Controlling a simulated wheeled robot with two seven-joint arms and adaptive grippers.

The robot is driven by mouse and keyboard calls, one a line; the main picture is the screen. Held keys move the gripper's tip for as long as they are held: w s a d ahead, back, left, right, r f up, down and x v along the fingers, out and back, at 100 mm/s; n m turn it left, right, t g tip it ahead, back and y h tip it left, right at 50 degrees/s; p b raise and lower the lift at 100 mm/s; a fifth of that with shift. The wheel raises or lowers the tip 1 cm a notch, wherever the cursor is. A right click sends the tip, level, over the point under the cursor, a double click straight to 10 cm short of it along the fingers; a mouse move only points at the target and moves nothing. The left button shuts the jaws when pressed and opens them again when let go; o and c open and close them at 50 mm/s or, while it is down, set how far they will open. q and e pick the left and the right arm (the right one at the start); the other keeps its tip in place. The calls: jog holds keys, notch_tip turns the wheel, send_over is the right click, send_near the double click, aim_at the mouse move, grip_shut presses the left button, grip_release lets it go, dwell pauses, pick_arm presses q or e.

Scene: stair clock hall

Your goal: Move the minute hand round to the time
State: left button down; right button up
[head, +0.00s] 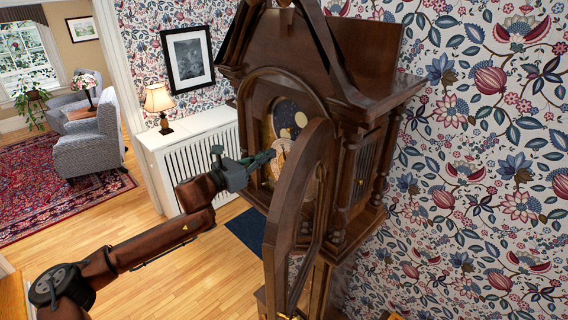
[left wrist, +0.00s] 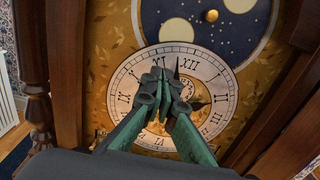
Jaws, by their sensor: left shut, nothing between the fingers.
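The tall wooden clock (head: 362,160) stands against the papered wall with its arched glazed door (head: 290,215) swung open. Its dial (head: 278,160) is partly hidden by the door frame and my gripper. In the left wrist view the white numeral ring (left wrist: 222,82) shows. The slim dark minute hand (left wrist: 177,67) points just short of XII. The spade-tipped hour hand (left wrist: 197,105) points right, near II to III. My left gripper (head: 270,156) is shut and empty in front of the dial; in the wrist view its fingertips (left wrist: 165,78) cover the ring's upper-left part, close beside the minute hand. My right gripper is out of view.
The open door stands close to the right of my left gripper. Dark wooden columns (left wrist: 38,100) flank the dial. A white radiator cover (head: 190,160) with a lamp (head: 159,103) stands behind to the left. The wooden floor (head: 190,275) at left is clear.

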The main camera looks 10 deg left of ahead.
pick_arm(q)
jog(key=shift+p+x, duration=0.55)
jog(key=shift+x, duration=0.75)
jog(key=shift+s+d, duration=0.15)
jog(key=shift+s+d+r, duration=0.3)
jog(key=shift+s+d, duration=0.05)
jog(key=shift+d, duration=0.05)
jog(key=shift+s+d, duration=0.1)
jog(key=shift+s+d+r+p, duration=0.15)
jog(key=shift+s+d+p, duration=0.15)
jog(key=shift+d+p, duration=0.1)
jog(key=shift+d, duration=0.1)
jog(key=shift+s+d+r, duration=0.1)
jog(key=shift+s+d, duration=0.35)
jog(key=shift+d, duration=0.05)
dwell(0.4)
